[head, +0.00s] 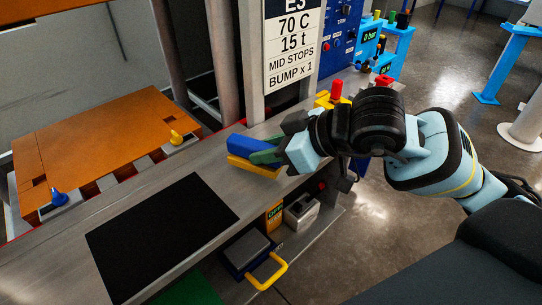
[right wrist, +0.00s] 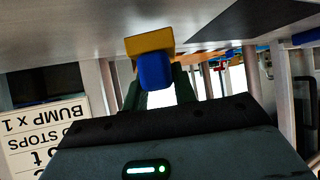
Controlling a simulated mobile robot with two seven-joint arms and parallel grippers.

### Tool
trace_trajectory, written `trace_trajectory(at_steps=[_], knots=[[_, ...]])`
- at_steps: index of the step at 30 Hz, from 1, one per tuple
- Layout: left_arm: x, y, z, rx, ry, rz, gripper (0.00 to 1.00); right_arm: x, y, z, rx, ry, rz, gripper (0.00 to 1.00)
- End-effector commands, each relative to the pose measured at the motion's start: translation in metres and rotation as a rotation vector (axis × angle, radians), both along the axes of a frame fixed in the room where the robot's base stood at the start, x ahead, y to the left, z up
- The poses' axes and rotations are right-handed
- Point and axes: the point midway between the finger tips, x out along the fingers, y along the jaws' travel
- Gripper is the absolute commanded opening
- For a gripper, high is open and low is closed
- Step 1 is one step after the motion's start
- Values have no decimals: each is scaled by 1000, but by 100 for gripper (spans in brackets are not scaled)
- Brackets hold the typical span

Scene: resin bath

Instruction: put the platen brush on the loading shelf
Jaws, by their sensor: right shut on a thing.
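The platen brush is a blue block (head: 226,144) with a yellow strip (head: 253,168) along its lower side. My right gripper (head: 265,155) is shut on it with its dark green fingers. The brush is over the grey metal loading shelf (head: 165,178), near the foot of the sign post. In the right wrist view the brush (right wrist: 154,70) is held between the fingers, its yellow side toward the shelf surface (right wrist: 85,28). I cannot tell whether the yellow side touches the shelf. The fingers hide part of the brush. My left gripper is not in view.
A black mat (head: 160,235) lies on the shelf, left of the brush. Behind the shelf is an orange-brown platen (head: 90,140) with a blue knob (head: 58,197) and a yellow one (head: 176,136). A red-topped item (head: 336,90) stands beside my wrist. A yellow handle (head: 270,273) sits below the shelf.

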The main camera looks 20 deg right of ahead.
Motion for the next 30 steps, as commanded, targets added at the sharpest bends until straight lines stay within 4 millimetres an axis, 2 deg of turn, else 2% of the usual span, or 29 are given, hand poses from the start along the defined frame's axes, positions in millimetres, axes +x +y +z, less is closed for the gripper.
trace_trajectory(at_steps=[1, 4, 17, 18, 22, 23, 30], knots=[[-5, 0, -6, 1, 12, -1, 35, 1, 3, -12, 3, 9, 3, 0], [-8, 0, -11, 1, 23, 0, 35, 3, 6, -25, 3, 8, 7, 0], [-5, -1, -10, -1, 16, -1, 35, 3, 7, -29, 1, 3, 8, 0], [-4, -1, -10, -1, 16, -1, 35, 3, 7, -29, 0, 4, 8, 28], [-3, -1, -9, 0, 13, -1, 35, 3, 7, -28, 1, 3, 8, 45], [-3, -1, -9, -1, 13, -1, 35, 3, 7, -28, 0, 3, 8, 49], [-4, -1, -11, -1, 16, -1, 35, 3, 7, -28, 0, 3, 8, 49]])
